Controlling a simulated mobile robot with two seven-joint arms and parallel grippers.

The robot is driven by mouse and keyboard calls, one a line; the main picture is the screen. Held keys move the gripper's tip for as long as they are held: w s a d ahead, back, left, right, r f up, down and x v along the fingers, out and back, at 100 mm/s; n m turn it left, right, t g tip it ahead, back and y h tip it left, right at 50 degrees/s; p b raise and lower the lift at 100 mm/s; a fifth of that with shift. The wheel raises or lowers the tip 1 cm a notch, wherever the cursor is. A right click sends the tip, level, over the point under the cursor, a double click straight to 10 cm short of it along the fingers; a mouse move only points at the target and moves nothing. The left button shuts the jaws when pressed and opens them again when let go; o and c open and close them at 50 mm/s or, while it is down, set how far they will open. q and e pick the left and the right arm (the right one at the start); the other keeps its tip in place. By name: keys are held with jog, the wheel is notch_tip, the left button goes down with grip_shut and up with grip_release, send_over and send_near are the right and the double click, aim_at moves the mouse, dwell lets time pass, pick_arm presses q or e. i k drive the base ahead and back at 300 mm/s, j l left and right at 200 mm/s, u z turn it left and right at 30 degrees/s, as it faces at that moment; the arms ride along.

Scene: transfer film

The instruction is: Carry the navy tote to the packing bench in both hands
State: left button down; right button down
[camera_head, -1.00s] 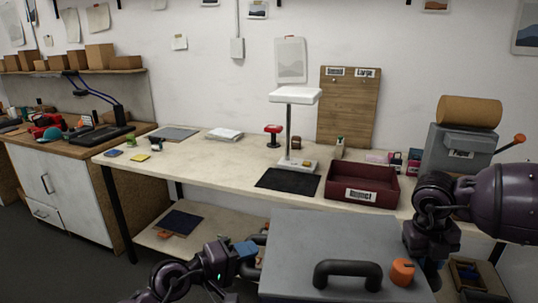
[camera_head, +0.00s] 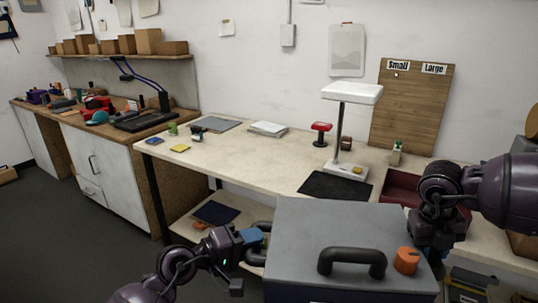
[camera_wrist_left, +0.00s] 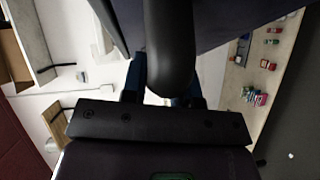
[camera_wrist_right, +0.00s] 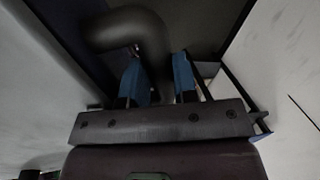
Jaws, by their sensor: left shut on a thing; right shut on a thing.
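The navy tote has a grey lid (camera_head: 320,225) with a black top handle (camera_head: 352,262) and an orange knob (camera_head: 406,261). Its navy wall (camera_head: 310,295) shows at the bottom of the head view. My left gripper (camera_head: 252,240) is shut on the black handle at the tote's left side, its blue fingers around the bar (camera_wrist_left: 168,50). My right gripper (camera_head: 437,245) is at the tote's right side; its fingers are shut on the other side handle (camera_wrist_right: 150,35) in the right wrist view. The packing bench (camera_head: 250,165) stands just beyond the tote, which hides part of its front edge.
A black mat (camera_head: 325,187) and a white stand (camera_head: 350,93) are on the bench. A maroon bin (camera_head: 400,185) sits at its right, partly behind my right arm. Papers and small items lie further left. A wooden counter (camera_head: 90,125) stands left, with open grey floor before it.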

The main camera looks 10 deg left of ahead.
aim_at(236, 156)
jog(key=i+u, duration=1.1)
jog(key=i, duration=0.15)
jog(key=i+u, duration=0.3)
jog(key=i, duration=0.15)
jog(key=i+u, duration=0.1)
jog(key=i, duration=1.5)
jog(key=i+z, duration=0.15)
jog(key=i, duration=0.2)
